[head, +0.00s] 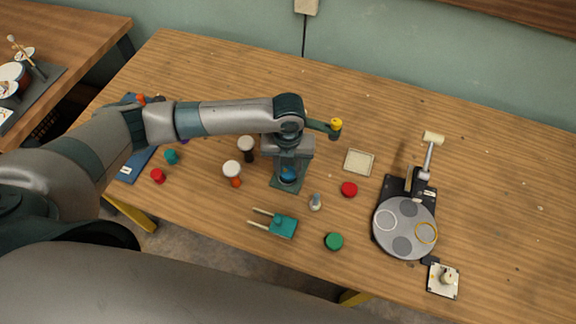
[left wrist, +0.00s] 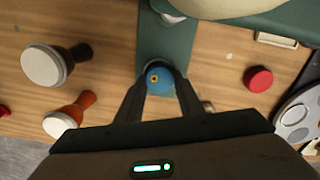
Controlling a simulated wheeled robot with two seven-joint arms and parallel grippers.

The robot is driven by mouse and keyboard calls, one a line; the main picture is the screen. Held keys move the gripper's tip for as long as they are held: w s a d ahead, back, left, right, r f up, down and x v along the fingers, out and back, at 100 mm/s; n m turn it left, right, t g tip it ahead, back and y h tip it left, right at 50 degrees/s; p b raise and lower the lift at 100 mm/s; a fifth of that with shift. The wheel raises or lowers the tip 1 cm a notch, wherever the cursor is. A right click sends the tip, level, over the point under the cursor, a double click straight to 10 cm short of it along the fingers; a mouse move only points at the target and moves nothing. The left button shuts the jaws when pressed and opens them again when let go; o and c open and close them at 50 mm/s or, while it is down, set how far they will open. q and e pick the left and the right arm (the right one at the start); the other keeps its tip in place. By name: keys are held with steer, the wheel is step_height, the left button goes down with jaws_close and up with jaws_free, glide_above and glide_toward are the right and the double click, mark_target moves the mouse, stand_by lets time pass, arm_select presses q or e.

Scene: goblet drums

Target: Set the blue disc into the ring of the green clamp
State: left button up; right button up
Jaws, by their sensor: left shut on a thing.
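The blue disc (head: 289,176) shows below my left gripper (head: 289,172) in the head view. In the left wrist view the disc (left wrist: 163,71) has a small orange mark and sits between the fingertips of my left gripper (left wrist: 158,88), which is shut on it. A green stand or clamp (head: 279,183) lies under and around the gripper, and its flat green plate (left wrist: 165,40) shows beyond the disc. A green arm with a yellow knob (head: 335,124) sticks out to the right. The clamp's ring is hidden or cannot be made out. My right gripper is not in view.
A teal two-pronged piece (head: 283,226), a small grey-white piece (head: 315,203), a green disc (head: 333,241) and a red disc (head: 349,189) lie nearby. A round grey plate (head: 405,212) is at the right. The far right table is mostly clear.

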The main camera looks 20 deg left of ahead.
arm_select(q)
steer(key=shift+f, duration=0.35)
steer(key=shift+s+f, duration=0.1)
steer(key=shift+f, duration=0.05)
